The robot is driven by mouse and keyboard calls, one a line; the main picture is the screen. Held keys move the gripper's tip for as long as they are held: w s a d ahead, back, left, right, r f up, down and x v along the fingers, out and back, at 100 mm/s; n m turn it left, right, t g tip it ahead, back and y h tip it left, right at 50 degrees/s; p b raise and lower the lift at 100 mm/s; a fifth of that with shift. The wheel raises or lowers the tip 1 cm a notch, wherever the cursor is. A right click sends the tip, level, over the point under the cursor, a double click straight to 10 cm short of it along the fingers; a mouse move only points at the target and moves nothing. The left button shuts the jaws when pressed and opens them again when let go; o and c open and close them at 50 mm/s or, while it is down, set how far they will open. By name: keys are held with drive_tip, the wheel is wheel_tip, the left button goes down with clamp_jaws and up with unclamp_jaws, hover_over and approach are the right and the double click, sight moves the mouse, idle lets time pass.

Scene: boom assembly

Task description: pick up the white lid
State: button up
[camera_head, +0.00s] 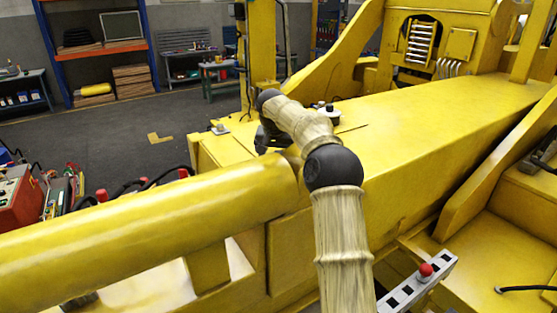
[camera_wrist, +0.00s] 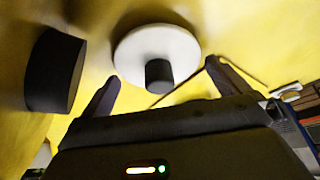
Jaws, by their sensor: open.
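The white lid (camera_wrist: 185,46) is a round white disc with a black knob (camera_wrist: 158,75) standing on it. In the wrist view it lies on a yellow surface, just beyond the fingers. In the head view the lid (camera_head: 332,115) shows partly behind my arm, on top of the yellow boom. My gripper (camera_wrist: 162,71) is open, with the knob in line between its two dark fingertips and nothing held. I cannot tell whether the fingers reach down beside the knob. In the head view my gripper (camera_head: 268,140) is dark and near the boom's end.
The yellow boom (camera_head: 430,130) stretches to the right, its top mostly clear. A thick yellow cylinder (camera_head: 150,220) lies in front. A small white-and-black part (camera_head: 220,129) sits at the boom's left corner. A dark cylinder (camera_wrist: 55,70) stands left of the lid in the wrist view.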

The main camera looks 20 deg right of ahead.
idle(0.3)
drive_tip(key=shift+r, duration=0.1)
drive_tip(key=c, duration=0.9)
